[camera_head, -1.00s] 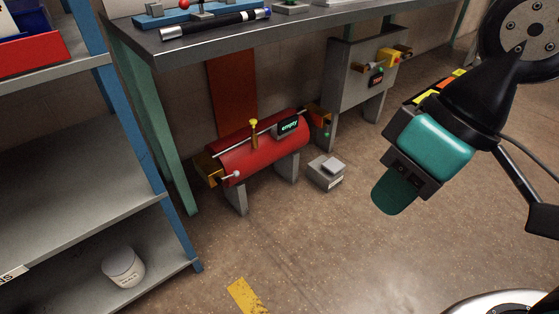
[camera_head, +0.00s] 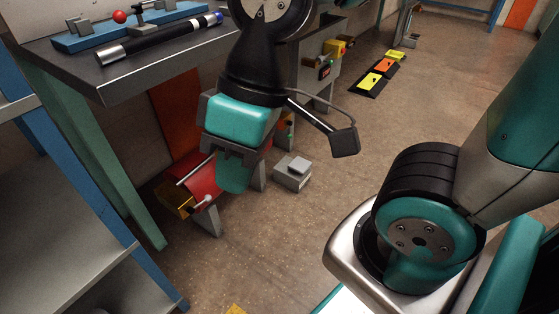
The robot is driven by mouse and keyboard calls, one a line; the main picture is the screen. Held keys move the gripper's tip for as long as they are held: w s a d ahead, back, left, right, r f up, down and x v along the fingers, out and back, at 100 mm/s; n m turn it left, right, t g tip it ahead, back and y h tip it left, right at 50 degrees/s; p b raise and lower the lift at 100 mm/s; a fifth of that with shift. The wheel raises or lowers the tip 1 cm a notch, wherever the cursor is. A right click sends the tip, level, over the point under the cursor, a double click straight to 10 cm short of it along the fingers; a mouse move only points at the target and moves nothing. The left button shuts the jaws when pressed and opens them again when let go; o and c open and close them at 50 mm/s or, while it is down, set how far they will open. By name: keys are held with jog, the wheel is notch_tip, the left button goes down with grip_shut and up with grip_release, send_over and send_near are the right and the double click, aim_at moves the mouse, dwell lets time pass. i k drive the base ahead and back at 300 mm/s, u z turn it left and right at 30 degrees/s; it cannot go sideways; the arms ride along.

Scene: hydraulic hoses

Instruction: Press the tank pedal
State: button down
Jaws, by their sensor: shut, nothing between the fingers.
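The tank pedal (camera_head: 292,173) is a small grey box with a lighter raised plate on top, on the floor right of the red tank. The red tank (camera_head: 203,182) stands on grey legs under the workbench, and my arm hides much of it, including its display. My gripper (camera_head: 233,180) has teal fingers, points down and is shut with nothing in it. In the picture it is in front of the tank and left of the pedal, apart from the pedal. Its exact height is hard to tell.
The workbench (camera_head: 120,76) with a black hose on top is above the tank. A blue-framed shelf (camera_head: 85,250) is at the left. A grey cabinet (camera_head: 310,78) with a yellow fitting stands behind. Yellow and orange floor pads (camera_head: 377,74) lie farther back. Floor right of the pedal is clear.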

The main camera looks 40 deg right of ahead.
aim_at(299, 165)
jog(key=z, duration=0.2)
jog(key=i, duration=0.65)
jog(key=z, duration=0.8)
jog(key=i, duration=0.35)
jog(key=z, duration=0.3)
